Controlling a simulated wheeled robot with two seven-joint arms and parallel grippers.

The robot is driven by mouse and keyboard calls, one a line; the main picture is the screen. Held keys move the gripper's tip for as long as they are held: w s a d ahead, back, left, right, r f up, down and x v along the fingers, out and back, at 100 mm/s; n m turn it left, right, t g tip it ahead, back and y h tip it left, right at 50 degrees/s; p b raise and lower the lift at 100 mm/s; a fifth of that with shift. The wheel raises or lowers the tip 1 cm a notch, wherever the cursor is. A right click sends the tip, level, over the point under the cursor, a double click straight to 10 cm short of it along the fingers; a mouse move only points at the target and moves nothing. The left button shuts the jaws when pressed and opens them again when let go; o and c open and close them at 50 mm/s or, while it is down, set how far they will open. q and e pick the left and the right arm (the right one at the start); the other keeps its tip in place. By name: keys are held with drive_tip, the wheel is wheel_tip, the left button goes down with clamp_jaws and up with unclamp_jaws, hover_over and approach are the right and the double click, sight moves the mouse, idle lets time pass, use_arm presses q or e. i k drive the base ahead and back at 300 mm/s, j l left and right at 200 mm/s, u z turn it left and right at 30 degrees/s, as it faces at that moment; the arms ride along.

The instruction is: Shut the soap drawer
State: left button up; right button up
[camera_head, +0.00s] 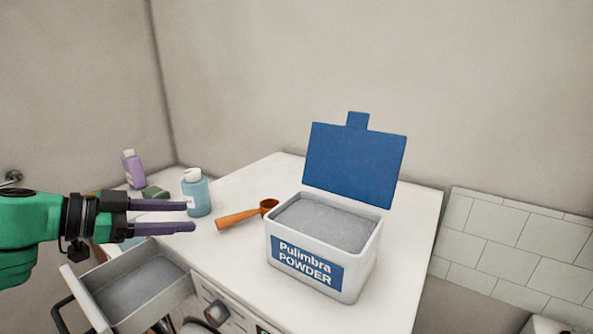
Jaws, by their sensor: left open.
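The soap drawer (178,290) is pulled out from the front of the white machine, at the lower left. It holds a layer of grey powder. My left gripper (192,216) comes in from the left above the drawer's far side. Its two purple fingers are apart with nothing between them, and they point right toward the worktop. The near end of the drawer, with a dark curved handle (60,314), shows at the picture's lower left edge. My right gripper is not in view.
On the white top (395,290) stand an open box of powder (364,268) with its blue lid (352,163) up, an orange scoop (238,218) and a blue bottle (200,190). A purple bottle (133,170) and a green sponge (155,193) are behind. A dial (215,313) is beside the drawer.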

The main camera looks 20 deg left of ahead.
sight(130, 292)
drive_tip(key=k+l, duration=0.7)
drive_tip(key=k, duration=0.2)
